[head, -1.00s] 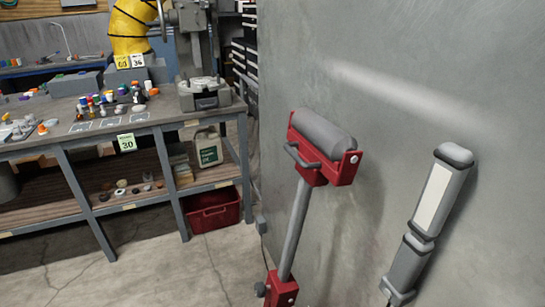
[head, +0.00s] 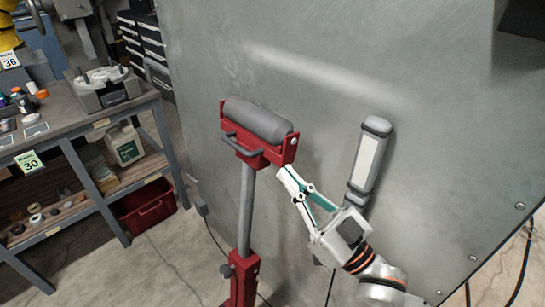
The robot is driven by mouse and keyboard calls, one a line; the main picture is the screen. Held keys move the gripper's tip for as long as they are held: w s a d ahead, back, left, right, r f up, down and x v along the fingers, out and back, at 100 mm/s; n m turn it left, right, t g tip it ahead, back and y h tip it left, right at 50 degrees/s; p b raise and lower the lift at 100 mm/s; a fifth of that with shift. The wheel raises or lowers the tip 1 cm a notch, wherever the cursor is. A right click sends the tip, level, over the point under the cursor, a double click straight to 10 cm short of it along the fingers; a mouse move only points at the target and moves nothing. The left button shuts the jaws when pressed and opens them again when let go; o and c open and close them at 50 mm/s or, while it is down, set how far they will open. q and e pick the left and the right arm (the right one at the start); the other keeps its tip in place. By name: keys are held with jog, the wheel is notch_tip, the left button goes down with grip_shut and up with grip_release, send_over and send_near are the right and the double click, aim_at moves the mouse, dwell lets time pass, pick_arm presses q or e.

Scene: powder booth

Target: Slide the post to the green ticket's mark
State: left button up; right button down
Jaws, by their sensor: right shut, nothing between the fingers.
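The roller stand has a red head with a grey roller (head: 258,120) and a grey handle (head: 241,145) on its front. Its grey post (head: 246,205) goes down into a red lower sleeve (head: 243,274) with a dark knob at its side. No marks can be made out on the post. The green ticket (head: 30,163), reading 30, hangs on the workbench's front edge at the left. My right gripper (head: 288,181) is shut and empty, just below the right end of the red head and right of the post. My left gripper is out of view.
A grey wall panel (head: 330,60) stands behind the stand, with a lamp-like grey fixture (head: 369,160) beside my right arm. The workbench (head: 150,92) is at the left, with a red bin (head: 147,206) beneath. Floor between bench and stand looks clear.

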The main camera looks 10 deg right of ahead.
notch_tip(320, 180, up, 5)
jog(key=p, duration=0.2)
send_over(258, 152)
jog(key=s, duration=0.3)
jog(key=f, duration=0.3)
jog(key=shift+w+f, duration=0.2)
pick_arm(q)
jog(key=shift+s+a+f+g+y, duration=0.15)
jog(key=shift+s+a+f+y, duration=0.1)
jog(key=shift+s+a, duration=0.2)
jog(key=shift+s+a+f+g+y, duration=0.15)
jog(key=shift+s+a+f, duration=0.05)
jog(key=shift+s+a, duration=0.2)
pick_arm(e)
jog(key=shift+f, duration=0.65)
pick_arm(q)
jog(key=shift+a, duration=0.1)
